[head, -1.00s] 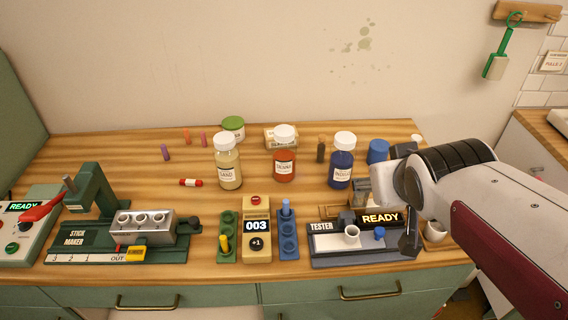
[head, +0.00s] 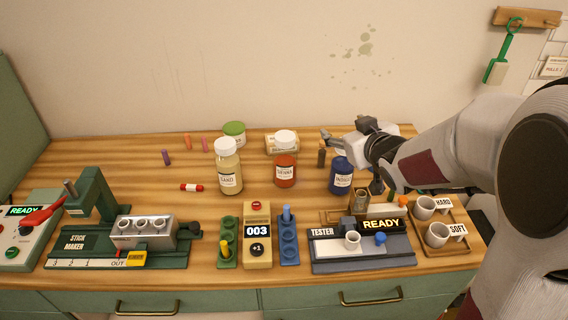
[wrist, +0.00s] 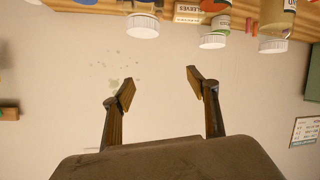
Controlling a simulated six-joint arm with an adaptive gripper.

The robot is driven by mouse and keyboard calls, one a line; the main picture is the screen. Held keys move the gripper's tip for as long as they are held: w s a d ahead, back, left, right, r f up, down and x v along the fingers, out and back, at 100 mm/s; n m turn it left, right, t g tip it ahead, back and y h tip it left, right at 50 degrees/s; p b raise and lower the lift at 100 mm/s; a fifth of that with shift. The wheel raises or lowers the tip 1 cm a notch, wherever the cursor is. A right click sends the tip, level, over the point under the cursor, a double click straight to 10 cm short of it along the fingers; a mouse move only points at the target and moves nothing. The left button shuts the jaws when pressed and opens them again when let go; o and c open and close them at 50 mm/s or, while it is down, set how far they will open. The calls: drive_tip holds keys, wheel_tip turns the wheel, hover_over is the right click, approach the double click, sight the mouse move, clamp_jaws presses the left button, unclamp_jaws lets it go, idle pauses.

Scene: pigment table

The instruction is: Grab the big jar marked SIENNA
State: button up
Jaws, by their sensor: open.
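The big SIENNA jar (head: 285,173) stands upright at the back middle of the table, with orange-red contents, a white cap and a label facing forward. In the wrist view the scene is upside down, and its white cap (wrist: 213,40) shows at the top, right of centre. My gripper (head: 328,140) is right of the SIENNA jar and apart from it, around the height of the jar tops. Its two fingers (wrist: 160,78) are spread with nothing between them. The blue jar (head: 341,180) is partly hidden by my gripper.
The SAND jar (head: 229,175) stands left of the SIENNA jar. A box (head: 274,143) and a green-lidded jar (head: 234,130) are behind. The counter (head: 257,226) and tester (head: 345,262) are in front.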

sight(292, 141)
drive_tip(key=shift+w+a+f+n+y, duration=0.6)
drive_tip(key=shift+a+f+y, duration=0.85)
drive_tip(key=shift+y, duration=0.2)
drive_tip(key=shift+w+a+f+n+y, duration=0.6)
drive_tip(key=shift+a+f+y, duration=0.8)
drive_tip(key=shift+f+y, duration=0.2)
drive_tip(key=shift+w+a+f+n+y, duration=0.6)
drive_tip(key=shift+a+f+y, duration=0.85)
drive_tip(key=shift+y, duration=0.2)
drive_tip(key=shift+s, duration=0.1)
drive_tip(key=shift+x, duration=1.3)
drive_tip(key=shift+x, duration=2.6)
drive_tip(key=shift+d+r, duration=0.15)
drive_tip(key=shift+r, duration=0.05)
